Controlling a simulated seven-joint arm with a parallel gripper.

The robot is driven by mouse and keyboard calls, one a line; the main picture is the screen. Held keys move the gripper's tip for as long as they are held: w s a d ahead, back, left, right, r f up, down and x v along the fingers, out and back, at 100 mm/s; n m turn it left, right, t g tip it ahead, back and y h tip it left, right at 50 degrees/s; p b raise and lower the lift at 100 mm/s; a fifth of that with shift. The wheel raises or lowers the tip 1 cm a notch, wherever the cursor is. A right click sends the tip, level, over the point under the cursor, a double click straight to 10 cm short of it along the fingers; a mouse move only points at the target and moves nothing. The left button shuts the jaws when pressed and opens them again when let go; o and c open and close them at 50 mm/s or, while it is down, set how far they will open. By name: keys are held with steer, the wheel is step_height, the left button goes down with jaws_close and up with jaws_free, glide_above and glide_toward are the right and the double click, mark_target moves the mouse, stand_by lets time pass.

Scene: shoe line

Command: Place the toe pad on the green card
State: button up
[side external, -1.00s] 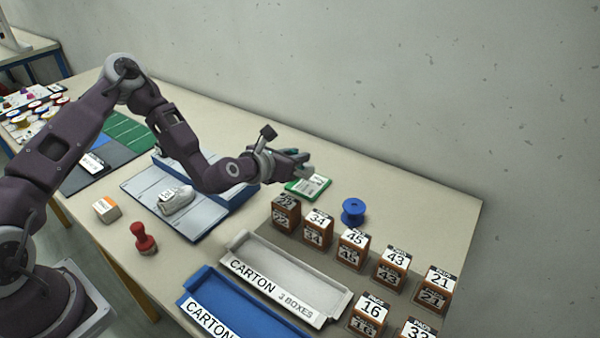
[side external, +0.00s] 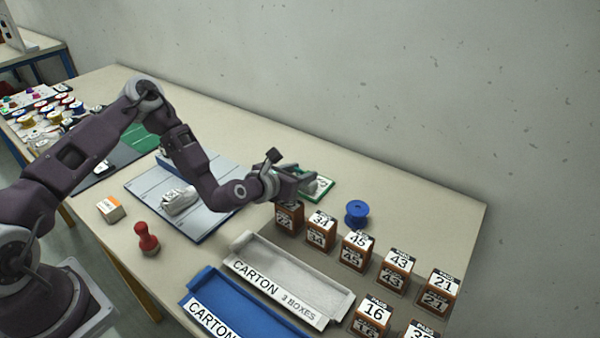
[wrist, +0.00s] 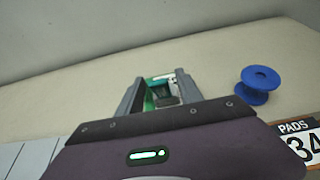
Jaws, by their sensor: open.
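The green card (side external: 321,187) lies flat on the table beyond my gripper, with white print on it. In the wrist view the card (wrist: 150,103) shows between the two fingers, partly hidden by them and by the gripper body. A small grey and white patch shows on the card there; I cannot tell whether it is the toe pad or print. My gripper (side external: 308,180) is open beside the card, with its fingers pointing towards it. In the wrist view the gripper (wrist: 159,92) holds nothing that I can make out. I cannot identify the toe pad elsewhere.
A blue spool (side external: 357,213) stands right of the card. Several numbered pad boxes (side external: 358,250) stand in front of it. A white carton tray (side external: 290,276), a blue carton tray (side external: 235,304) and a red stamp (side external: 147,238) are nearer. The table behind the card is clear.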

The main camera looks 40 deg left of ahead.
steer(key=shift+r, duration=0.1)
steer(key=shift+s+r, duration=0.15)
steer(key=shift+s, duration=0.2)
steer(key=v, duration=1.1)
steer(key=d+r+m+h, duration=0.1)
steer(key=m, duration=0.2)
steer(key=d+r+m+g, duration=0.1)
steer(key=m, duration=0.2)
steer(key=d+r+m+h, duration=0.1)
steer(key=d+m, duration=0.1)
steer(key=m, duration=0.1)
steer(key=shift+s+r+m+h, duration=0.15)
steer(key=shift+r+m+h, duration=0.15)
steer(key=s+a+r+m+g+y, duration=0.1)
steer(key=s+a+r+m+g, duration=0.15)
steer(key=s+r+m, duration=0.65)
steer(key=s+a+r+m+g+y, duration=0.1)
steer(key=s+r+m+g+y, duration=0.15)
steer(key=s+r+m, duration=0.6)
steer(key=s+a+m+g, duration=0.2)
steer(key=s+m, duration=0.7)
steer(key=s, duration=0.3)
steer(key=shift+f+h, duration=0.35)
steer(key=shift+h, duration=0.1)
